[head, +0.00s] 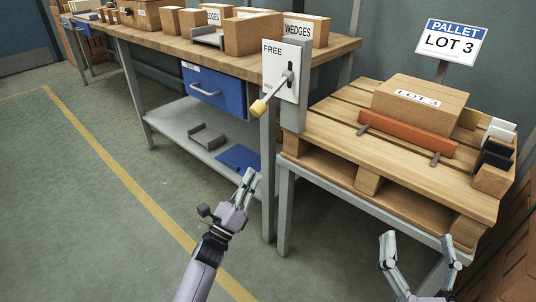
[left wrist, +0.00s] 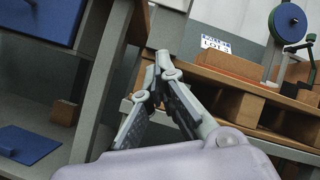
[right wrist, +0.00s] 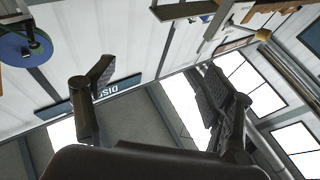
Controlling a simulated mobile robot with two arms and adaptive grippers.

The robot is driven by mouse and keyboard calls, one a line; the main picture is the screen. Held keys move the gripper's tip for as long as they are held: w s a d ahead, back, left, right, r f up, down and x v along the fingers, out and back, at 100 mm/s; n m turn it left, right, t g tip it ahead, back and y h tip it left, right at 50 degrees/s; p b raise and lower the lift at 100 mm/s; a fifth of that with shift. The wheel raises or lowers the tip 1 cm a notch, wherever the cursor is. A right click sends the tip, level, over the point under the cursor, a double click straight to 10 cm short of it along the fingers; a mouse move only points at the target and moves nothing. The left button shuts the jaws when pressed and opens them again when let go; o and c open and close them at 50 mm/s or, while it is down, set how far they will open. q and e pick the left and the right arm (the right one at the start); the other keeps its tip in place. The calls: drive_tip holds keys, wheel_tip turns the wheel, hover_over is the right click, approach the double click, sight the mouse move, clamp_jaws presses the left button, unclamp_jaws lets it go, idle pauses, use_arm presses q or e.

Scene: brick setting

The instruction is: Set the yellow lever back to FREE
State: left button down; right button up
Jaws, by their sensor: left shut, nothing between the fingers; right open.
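The yellow lever has a yellow knob (head: 258,107) at the end of a metal shaft. The shaft leaves a slot in a white panel (head: 284,62) and slants down and left. The panel reads FREE at its top; lower lettering by the shaft is too small to read. My left gripper (head: 249,174) is shut and empty, below the knob and apart from it; its closed fingers show in the left wrist view (left wrist: 160,62). My right gripper (head: 419,245) is open and empty, at the front of the pallet stand, far right of the lever.
A wooden pallet (head: 330,135) right of the panel carries a LOT 3 box (head: 420,103) and an orange bar (head: 405,133). A workbench (head: 150,36) on the left holds boxes, with a blue drawer (head: 215,88) and a lower shelf. The floor at left is clear.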

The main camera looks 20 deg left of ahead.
use_arm(q)
drive_tip(key=r+m, duration=0.1)
drive_tip(key=s+r+m+h, duration=0.1)
drive_tip(key=r+m+h+b, duration=0.1)
drive_tip(key=m, duration=0.1)
drive_tip(key=shift+s+d+r+t, duration=0.15)
drive_tip(key=shift+d+t, duration=0.25)
use_arm(e)
drive_tip(key=s+d+r+t, duration=0.1)
drive_tip(key=s+r, duration=0.2)
drive_tip(key=r, duration=0.2)
drive_tip(key=shift+s+d+t, duration=0.2)
drive_tip(key=shift+t, duration=0.2)
drive_tip(key=shift+w+f, duration=0.1)
drive_tip(key=shift+f, duration=0.05)
